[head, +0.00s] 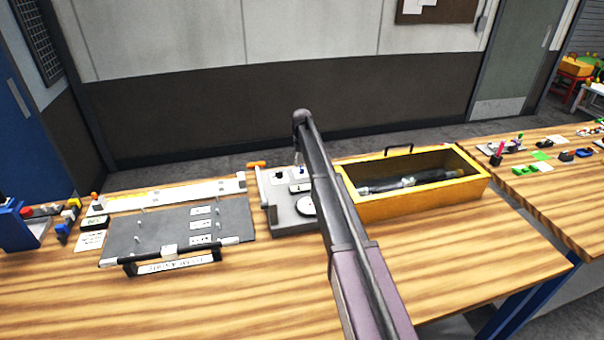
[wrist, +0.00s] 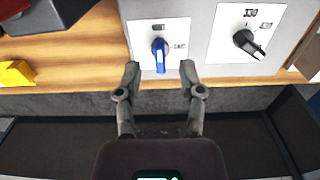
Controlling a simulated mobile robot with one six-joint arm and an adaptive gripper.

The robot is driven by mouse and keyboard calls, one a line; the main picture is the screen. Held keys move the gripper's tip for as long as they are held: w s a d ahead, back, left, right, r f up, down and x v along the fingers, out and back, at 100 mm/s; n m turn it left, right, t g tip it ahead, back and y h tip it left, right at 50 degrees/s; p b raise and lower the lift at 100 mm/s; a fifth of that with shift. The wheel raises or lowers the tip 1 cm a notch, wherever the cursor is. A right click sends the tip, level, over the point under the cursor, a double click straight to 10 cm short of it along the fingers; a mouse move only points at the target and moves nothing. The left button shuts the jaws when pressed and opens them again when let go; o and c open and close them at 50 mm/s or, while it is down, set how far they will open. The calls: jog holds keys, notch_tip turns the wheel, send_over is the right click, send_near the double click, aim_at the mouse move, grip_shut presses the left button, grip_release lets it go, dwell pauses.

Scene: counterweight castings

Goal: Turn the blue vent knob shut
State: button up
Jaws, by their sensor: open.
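The blue vent knob (wrist: 160,52) sits on a white plate (wrist: 142,32) on a grey panel in the wrist view. Its handle points down the picture, toward my gripper, and small markings too fine to read lie to its right. My gripper (wrist: 160,78) is open and empty. Its two fingertips are spread to either side of the knob's lower end, apart from it. In the head view the blue knob (head: 302,171) shows small on the grey fixture (head: 290,226), close beside my arm, which hides part of the fixture.
A black knob (wrist: 249,43) is on the neighbouring plate. A yellow open box (head: 420,203) with a dark cylindrical part (head: 410,182) stands right of the fixture. A grey plate (head: 165,235) with labels lies left. The wooden bench front (head: 250,295) is clear.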

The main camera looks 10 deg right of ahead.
aim_at(302, 168)
jog(key=shift+f+b, duration=1.45)
jog(key=shift+f, duration=0.25)
grip_shut()
